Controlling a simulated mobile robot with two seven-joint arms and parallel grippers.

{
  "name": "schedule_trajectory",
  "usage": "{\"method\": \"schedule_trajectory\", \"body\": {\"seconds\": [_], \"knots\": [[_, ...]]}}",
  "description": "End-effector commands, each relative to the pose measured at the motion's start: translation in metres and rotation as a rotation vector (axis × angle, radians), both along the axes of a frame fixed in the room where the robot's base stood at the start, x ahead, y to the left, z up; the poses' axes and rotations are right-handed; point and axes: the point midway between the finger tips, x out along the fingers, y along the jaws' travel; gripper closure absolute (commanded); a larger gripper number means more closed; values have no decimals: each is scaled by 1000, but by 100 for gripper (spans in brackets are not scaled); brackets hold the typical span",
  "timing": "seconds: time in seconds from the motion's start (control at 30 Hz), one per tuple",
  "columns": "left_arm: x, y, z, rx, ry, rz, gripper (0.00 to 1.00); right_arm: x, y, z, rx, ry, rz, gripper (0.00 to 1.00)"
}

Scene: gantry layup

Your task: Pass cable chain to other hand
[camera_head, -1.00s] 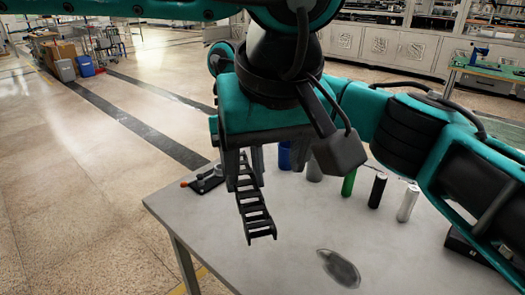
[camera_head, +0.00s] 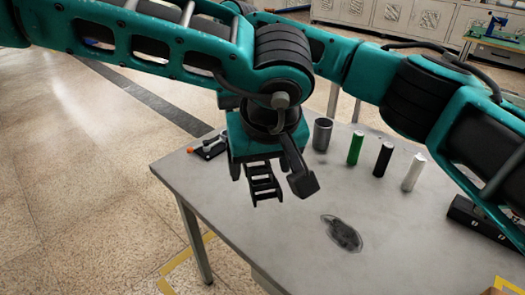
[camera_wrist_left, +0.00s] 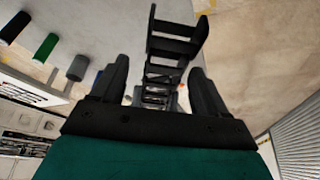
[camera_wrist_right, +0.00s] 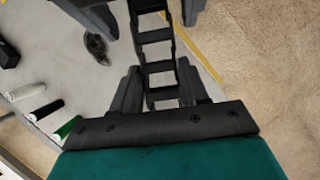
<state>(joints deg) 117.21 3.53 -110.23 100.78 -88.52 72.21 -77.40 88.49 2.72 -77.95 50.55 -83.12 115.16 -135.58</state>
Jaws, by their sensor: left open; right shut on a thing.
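The cable chain (camera_head: 263,183) is a black ladder-like strip hanging over the table's near-left part. My left gripper (camera_head: 262,166) is open, pointing down, with the chain's lower end below it in the head view. In the left wrist view (camera_wrist_left: 160,66) its fingers stand on either side of the chain with gaps. My right gripper (camera_wrist_right: 157,68) is shut on the chain (camera_wrist_right: 155,37), which runs up from between its fingers in the right wrist view. My left gripper's fingers also show at the top there. My right gripper is hidden behind my left one in the head view.
The grey table (camera_head: 290,225) carries a grey cup (camera_head: 322,134), green (camera_head: 355,148), black (camera_head: 383,158) and white (camera_head: 413,172) cylinders. A dark flat patch (camera_head: 343,233) lies in front, and a small black tool (camera_head: 207,147) near the left edge. The front-left tabletop is clear.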

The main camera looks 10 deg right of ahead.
Motion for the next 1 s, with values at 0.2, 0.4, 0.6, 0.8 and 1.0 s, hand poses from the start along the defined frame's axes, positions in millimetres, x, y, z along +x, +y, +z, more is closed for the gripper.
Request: {"method": "schedule_trajectory", "body": {"seconds": [0.2, 0.4, 0.6, 0.8, 1.0], "knots": [[0, 0, -1, 0, 0, 0, 26, 0, 0, 0, 0, 0, 0, 90], [0, 0, -1, 0, 0, 0, 40, 0, 0, 0, 0, 0, 0, 90], [0, 0, -1, 0, 0, 0, 59, 0, 0, 0, 0, 0, 0, 90], [0, -1, -1, -2, 0, -1, 78, 0, 1, 0, 2, 0, 0, 90], [0, -1, 0, -4, -2, -3, 90, 0, 2, 1, 4, -1, 1, 49]]}}
